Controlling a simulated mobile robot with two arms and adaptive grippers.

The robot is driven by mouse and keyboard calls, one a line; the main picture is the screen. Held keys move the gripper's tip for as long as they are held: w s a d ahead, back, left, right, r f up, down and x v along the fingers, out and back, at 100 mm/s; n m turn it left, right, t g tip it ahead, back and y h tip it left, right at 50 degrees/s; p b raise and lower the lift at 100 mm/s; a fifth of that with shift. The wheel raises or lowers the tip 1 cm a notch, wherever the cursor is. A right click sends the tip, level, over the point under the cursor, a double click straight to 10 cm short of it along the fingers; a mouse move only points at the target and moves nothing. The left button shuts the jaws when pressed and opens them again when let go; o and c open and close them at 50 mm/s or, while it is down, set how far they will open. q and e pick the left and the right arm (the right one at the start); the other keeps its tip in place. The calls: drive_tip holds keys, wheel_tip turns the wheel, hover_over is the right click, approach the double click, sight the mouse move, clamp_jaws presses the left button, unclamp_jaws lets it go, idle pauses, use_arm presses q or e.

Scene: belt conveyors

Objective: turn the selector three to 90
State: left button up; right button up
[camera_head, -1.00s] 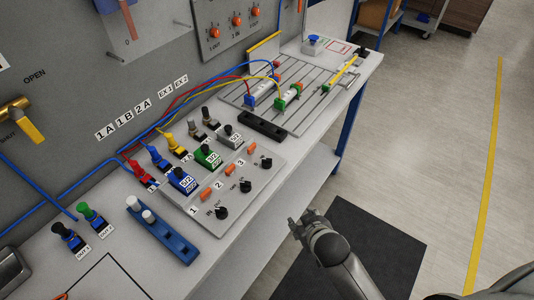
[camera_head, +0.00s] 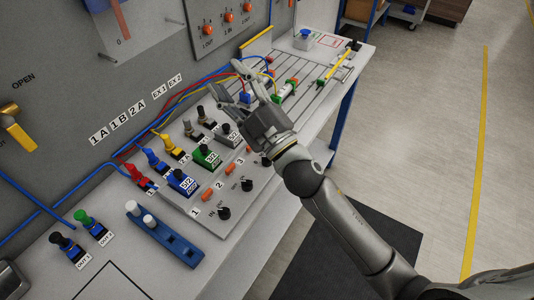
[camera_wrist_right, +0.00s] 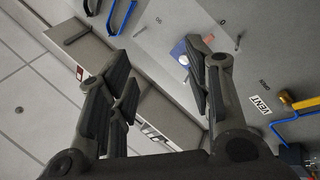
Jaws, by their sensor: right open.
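The panel (camera_head: 232,205) on the bench carries black selector knobs beside the numbers 1, 2 and 3. Selector three (camera_head: 266,160) is the farthest knob, partly hidden beside my right wrist, and its setting is not readable. The knobs for two (camera_head: 247,185) and one (camera_head: 223,213) show clear of the arm. My right gripper (camera_head: 232,80) is open and empty. It is raised above the bench, beyond selector three and apart from it, with its fingers toward the wall. Its spread fingers also show in the right wrist view (camera_wrist_right: 162,82). My left gripper is not in view.
Colored plugs and valves (camera_head: 207,155) crowd the panel's back edge. Red, blue and yellow hoses (camera_head: 190,90) run behind the gripper. A slotted plate (camera_head: 318,75) lies at the bench's far end. A blue block (camera_head: 165,238) stands at the near left. The floor at right is clear.

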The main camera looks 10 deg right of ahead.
drive_tip(key=s+a+r+n+g+y, duration=0.2)
drive_tip(key=s+a+n+g+y, duration=0.1)
drive_tip(key=a+n+g+y, duration=0.4)
drive_tip(key=s+a+r+n+g+y, duration=0.2)
drive_tip(key=s+a+n+g+y, duration=0.15)
drive_tip(key=n+g, duration=0.4)
drive_tip(key=n+g+h, duration=0.6)
drive_tip(key=n+h, duration=0.5)
drive_tip(key=h, duration=1)
approach(267, 160)
drive_tip(key=shift+m+y, duration=0.25)
wheel_tip(267, 160, down, 9)
drive_tip(key=shift+w+r+p, duration=0.1)
drive_tip(key=shift+w+p, duration=0.05)
drive_tip(key=shift+p, duration=1.05)
